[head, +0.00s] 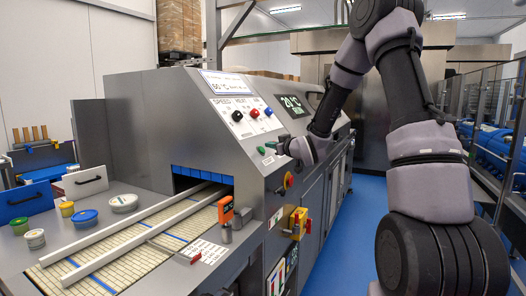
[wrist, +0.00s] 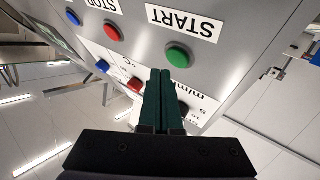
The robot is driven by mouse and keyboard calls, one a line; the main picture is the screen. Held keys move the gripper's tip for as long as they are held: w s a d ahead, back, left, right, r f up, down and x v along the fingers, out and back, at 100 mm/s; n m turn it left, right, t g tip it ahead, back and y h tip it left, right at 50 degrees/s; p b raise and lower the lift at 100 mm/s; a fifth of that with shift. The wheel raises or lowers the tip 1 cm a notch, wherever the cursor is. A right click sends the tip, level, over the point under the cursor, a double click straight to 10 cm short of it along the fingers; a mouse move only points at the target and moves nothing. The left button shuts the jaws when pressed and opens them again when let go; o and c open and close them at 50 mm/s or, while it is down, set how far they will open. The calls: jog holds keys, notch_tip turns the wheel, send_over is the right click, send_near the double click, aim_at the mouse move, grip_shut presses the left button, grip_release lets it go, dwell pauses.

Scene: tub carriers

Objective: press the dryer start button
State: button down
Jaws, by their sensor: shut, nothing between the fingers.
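The dryer's green start button (wrist: 180,56) shows in the wrist view, beside a white START label (wrist: 185,22) that reads upside down. My gripper (wrist: 160,72) is shut and empty. Its dark green fingertips appear just left of and below the button in that view, with the button uncovered. I cannot tell how far the tips are from the panel face. In the head view my gripper (head: 272,147) is at the edge of the dryer's front panel, beside a small green spot, and the button is hard to make out there.
In the wrist view a red button (wrist: 112,33) and a blue button (wrist: 73,17) sit near the STOP label. Tubs (head: 85,217) stand beside the conveyor (head: 120,255).

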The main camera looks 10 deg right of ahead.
jog(key=shift+s+d+r, duration=0.55)
jog(key=shift+d+r, duration=0.2)
jog(key=shift+r, duration=0.1)
jog(key=shift+s+d+r, duration=0.55)
jog(key=shift+d+r, duration=0.2)
jog(key=shift+r, duration=0.05)
jog(key=s+d+r+m+g+h, duration=0.2)
jog(key=s+d+r+m+h, duration=0.15)
jog(key=s, duration=0.45)
jog(key=s+d+r+m+g+h, duration=0.2)
jog(key=s+d+r+m+h, duration=0.15)
jog(key=s, duration=0.45)
jog(key=s+a+m+g+y, duration=0.3)
jog(key=s+g, duration=0.1)
jog(key=s, duration=1.7)
jog(key=shift+s+r+m, duration=0.15)
jog(key=shift+s+m, duration=0.15)
jog(key=shift+s, duration=0.1)
